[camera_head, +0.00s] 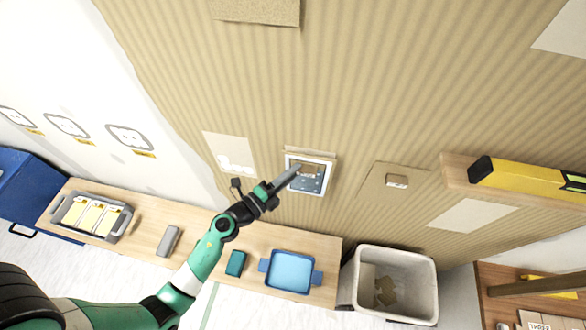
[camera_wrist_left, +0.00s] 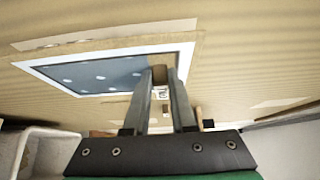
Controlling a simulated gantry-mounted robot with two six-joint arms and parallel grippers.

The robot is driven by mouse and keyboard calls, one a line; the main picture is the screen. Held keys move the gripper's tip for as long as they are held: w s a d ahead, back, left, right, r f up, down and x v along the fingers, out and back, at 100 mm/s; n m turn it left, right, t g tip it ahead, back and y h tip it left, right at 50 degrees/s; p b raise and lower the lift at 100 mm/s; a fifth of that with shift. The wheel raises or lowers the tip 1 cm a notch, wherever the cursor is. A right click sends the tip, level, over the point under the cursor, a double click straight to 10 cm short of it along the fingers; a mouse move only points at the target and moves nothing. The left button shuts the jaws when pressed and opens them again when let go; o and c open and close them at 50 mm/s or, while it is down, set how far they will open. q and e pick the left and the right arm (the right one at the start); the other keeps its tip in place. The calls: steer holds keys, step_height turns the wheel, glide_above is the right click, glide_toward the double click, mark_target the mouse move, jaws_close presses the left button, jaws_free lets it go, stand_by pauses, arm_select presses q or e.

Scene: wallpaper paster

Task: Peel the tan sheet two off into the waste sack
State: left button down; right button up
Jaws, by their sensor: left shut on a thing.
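My left gripper (camera_head: 297,170) reaches up to a white-framed blue panel (camera_head: 308,188) on the ribbed tan wall. In the left wrist view its fingers (camera_wrist_left: 163,72) are closed on a small brown piece (camera_wrist_left: 184,62), in front of the panel (camera_wrist_left: 110,75). I cannot tell whether this piece belongs to a tan sheet. A flat tan sheet (camera_head: 385,203) with a small brown tab (camera_head: 397,180) lies on the wall to the right. No sheet shows a readable number. The pale waste sack (camera_head: 428,290) stands open below, with brownish scraps inside. My right gripper is out of view.
A wooden bench (camera_head: 215,245) below the wall holds a grey tray (camera_head: 95,215), a grey block (camera_head: 168,241), a green block (camera_head: 235,263) and a blue tray (camera_head: 290,270). A yellow level (camera_head: 525,178) lies on a shelf at right.

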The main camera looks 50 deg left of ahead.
arm_select(q)
steer(key=shift+s+d, duration=1)
steer(key=shift+s, duration=0.2)
steer(key=s+d, duration=0.4)
steer(key=s, duration=0.1)
steer(key=shift+s+d, duration=0.2)
stand_by(0.3)
stand_by(0.6)
